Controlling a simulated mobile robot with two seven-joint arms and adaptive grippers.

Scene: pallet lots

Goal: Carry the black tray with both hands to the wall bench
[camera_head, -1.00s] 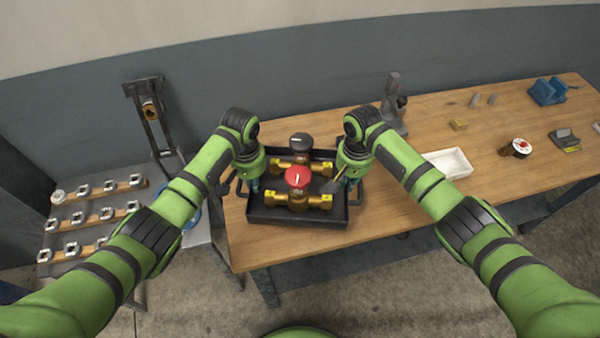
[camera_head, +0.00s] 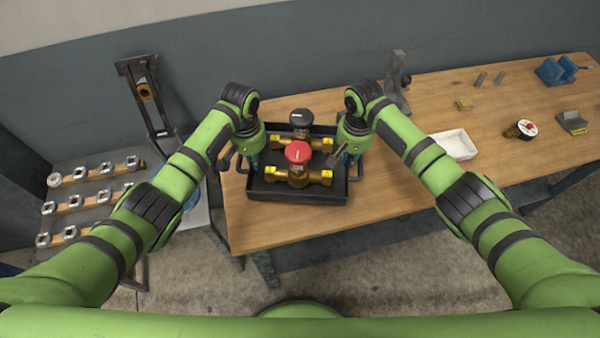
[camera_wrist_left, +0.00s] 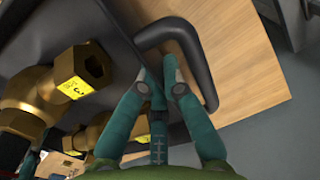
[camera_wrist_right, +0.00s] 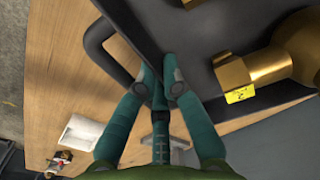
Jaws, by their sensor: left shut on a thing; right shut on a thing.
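The black tray (camera_head: 268,192) is over the wooden wall bench (camera_head: 400,195), near its left end; I cannot tell whether it touches the top. It carries a brass valve with a red cap (camera_head: 298,152) and, behind it, one with a black cap (camera_head: 300,118). My left gripper (camera_head: 250,158) is shut on the tray's left handle, and the handle (camera_wrist_left: 207,70) shows in the left wrist view. My right gripper (camera_head: 347,156) is shut on the right handle, which shows in the right wrist view (camera_wrist_right: 92,45). The tray looks about level.
A white bin (camera_head: 455,144) stands right of the tray. A grey stand (camera_head: 397,85) is behind, near the wall. A blue vise (camera_head: 556,71) and small parts lie further right. A grey table with several fittings (camera_head: 85,225) stands left of the bench.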

